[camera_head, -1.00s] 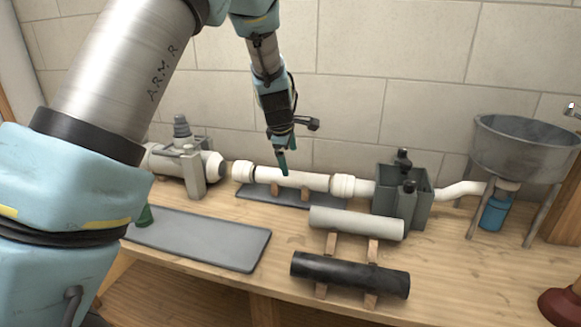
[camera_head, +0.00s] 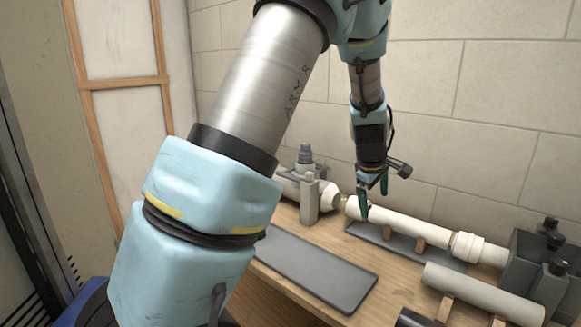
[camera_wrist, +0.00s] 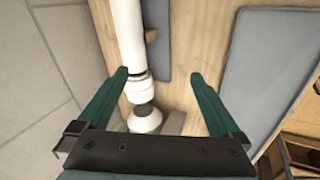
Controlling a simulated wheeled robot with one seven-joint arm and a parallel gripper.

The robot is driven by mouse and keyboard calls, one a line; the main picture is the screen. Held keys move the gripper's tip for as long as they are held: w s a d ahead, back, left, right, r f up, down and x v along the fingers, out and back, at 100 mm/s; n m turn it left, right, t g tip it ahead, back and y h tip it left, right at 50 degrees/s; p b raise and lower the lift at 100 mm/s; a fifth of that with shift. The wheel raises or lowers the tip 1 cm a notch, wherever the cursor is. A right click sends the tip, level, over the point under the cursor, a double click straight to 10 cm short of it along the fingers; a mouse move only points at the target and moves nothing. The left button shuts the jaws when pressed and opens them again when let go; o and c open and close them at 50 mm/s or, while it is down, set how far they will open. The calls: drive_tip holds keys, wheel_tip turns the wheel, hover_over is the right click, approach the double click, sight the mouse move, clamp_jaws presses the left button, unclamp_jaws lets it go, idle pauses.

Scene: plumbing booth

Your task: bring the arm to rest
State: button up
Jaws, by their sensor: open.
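My gripper (camera_head: 374,200) hangs fingers down near the left end of the white pipe (camera_head: 398,222) in the head view. In the wrist view my gripper (camera_wrist: 160,75) is open, its two green fingers wide apart with nothing held between them. The white pipe (camera_wrist: 128,35) with its collar shows beside the left fingertip. The head view does not clearly show the height of the fingers above the pipe.
A grey valve body (camera_head: 310,197) stands left of the pipe. A grey mat (camera_head: 315,268) lies on the bench in front. A loose light grey pipe (camera_head: 480,292) and a dark grey box (camera_head: 530,265) are at right. The block wall (camera_head: 480,80) is close behind.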

drive_tip(key=s+a+m+g+y, duration=0.1)
drive_tip(key=s+a+m, duration=0.3)
drive_tip(key=s+a, duration=0.4)
drive_tip(key=s+a+m+g+y, duration=0.1)
drive_tip(key=s+a+m, duration=0.4)
drive_tip(key=a, duration=1.8)
drive_tip(key=s, duration=0.3)
drive_tip(key=shift+a+r+y, duration=0.2)
drive_tip(key=shift+a+y, duration=0.1)
drive_tip(key=shift+y, duration=0.1)
